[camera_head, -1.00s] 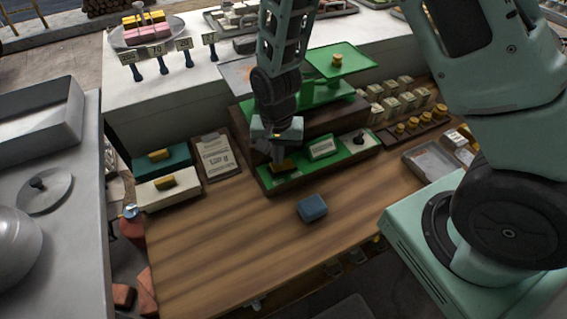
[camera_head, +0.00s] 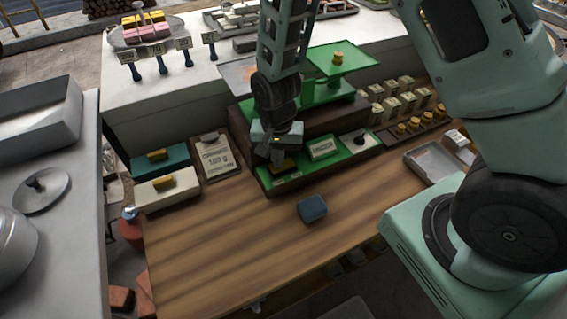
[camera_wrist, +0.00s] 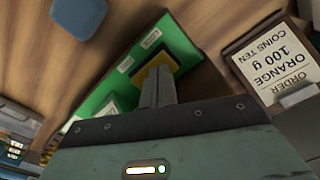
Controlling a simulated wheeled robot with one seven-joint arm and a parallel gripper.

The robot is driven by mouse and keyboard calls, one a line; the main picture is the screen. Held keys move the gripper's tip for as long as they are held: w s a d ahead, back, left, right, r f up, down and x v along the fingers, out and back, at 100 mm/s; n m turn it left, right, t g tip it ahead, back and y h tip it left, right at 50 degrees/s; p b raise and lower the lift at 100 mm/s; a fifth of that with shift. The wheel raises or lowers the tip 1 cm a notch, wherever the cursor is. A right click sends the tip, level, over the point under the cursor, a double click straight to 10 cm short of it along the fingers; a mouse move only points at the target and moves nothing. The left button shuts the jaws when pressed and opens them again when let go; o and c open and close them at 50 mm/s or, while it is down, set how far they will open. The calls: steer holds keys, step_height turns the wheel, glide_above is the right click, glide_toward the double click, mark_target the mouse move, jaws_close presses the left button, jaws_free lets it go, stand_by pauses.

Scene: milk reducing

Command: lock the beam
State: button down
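My gripper (camera_head: 278,160) is directly over this piece. In the wrist view its fingers (camera_wrist: 157,88) are together and their tips overlap the yellow piece's near edge; whether they touch it I cannot tell. A label plate (camera_head: 321,147) and a dark knob (camera_head: 360,139) sit further right on the panel.
A blue block (camera_head: 312,208) lies on the wooden table in front. Several small weights (camera_head: 415,124) and a grey tray (camera_head: 432,162) are right.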

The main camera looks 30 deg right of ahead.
steer(key=shift+r+p, duration=2.85)
steer(key=shift+r, duration=0.65)
